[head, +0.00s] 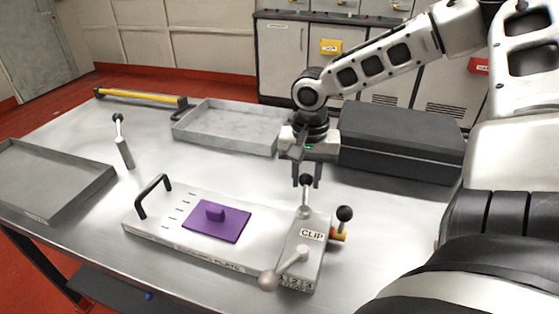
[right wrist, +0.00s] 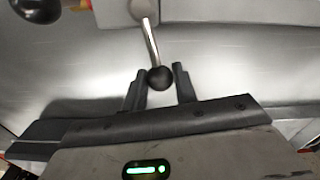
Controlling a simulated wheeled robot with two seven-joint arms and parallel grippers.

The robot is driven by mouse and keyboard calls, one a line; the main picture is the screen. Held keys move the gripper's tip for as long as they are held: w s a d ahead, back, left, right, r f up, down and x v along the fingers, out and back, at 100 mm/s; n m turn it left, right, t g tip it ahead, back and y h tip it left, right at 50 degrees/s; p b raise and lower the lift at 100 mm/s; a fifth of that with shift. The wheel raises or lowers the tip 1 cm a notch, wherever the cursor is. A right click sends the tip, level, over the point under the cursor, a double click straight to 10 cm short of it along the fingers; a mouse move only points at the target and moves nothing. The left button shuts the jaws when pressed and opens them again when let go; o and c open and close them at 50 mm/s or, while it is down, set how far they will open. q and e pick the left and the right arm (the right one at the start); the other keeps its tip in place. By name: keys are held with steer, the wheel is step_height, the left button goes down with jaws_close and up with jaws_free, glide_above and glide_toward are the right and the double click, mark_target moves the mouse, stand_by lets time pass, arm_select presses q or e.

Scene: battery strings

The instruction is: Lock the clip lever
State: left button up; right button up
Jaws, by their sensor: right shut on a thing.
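A block labelled CLIP (head: 311,235) stands at the right end of the flat plate (head: 165,233). A thin metal lever with a black ball knob (head: 306,180) rises from its far end. My right gripper (head: 307,184) points down over the lever and is shut on the black knob. In the right wrist view, the knob (right wrist: 160,78) sits between the two fingertips (right wrist: 160,80), with its metal rod running up and away. A second black knob (head: 344,213) sits on an orange part at the block's right side. My left gripper is out of view.
A purple plate (head: 217,223) lies on the flat plate, beside a black handle (head: 152,195). A grey tray (head: 230,125) and a dark case (head: 400,143) stand behind. Another tray (head: 45,205) is at left, near an upright metal tool (head: 123,145).

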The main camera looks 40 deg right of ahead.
mark_target(307, 175)
steer(key=o, duration=0.9)
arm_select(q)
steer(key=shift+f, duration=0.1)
arm_select(e)
steer(key=shift+r, duration=0.3)
step_height(307, 175, up, 6)
steer(key=p, duration=0.6)
steer(key=shift+r, duration=0.25)
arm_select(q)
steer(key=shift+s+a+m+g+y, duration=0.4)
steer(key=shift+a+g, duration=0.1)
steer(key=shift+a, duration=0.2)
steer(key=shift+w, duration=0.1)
arm_select(e)
steer(key=shift+f, duration=0.1)
